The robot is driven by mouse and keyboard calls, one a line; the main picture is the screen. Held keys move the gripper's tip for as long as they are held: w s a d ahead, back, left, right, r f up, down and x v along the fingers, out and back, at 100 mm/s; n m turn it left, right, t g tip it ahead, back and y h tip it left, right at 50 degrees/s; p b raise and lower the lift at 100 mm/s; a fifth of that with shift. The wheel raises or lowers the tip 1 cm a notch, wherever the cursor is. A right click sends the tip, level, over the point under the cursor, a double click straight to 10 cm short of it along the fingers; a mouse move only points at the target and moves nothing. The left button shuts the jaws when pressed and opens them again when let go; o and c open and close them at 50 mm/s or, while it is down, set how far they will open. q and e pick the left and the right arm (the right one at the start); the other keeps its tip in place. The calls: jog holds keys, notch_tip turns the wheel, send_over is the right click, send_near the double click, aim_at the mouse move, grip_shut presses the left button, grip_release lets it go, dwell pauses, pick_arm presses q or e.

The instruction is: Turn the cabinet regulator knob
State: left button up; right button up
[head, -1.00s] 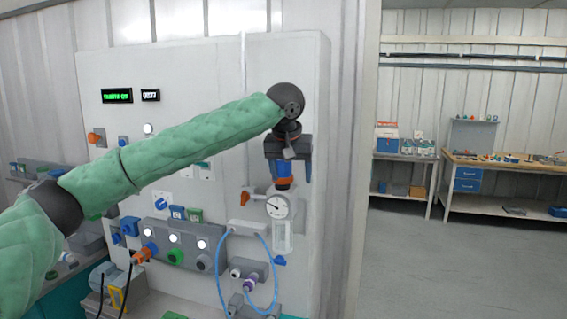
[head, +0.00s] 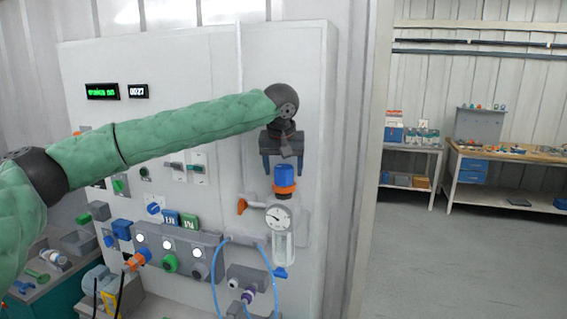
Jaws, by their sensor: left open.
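The cabinet (head: 215,75) is a tall pale panel in front of me. My left gripper (head: 281,170) reaches in from the left and points down over the knob. Its fingers are open, with the knob just below and between their tips; I see no grip on it. My right gripper is not in view.
An orange lever (head: 243,205) sits left of the gauge. A grey block with lit buttons (head: 168,245) and a green knob (head: 170,263) is lower left. Blue tubes (head: 268,275) hang below. Benches (head: 508,160) stand far right beyond clear floor.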

pick_arm(q)
jog(key=shift+f, duration=0.15)
jog(key=shift+s, duration=0.3)
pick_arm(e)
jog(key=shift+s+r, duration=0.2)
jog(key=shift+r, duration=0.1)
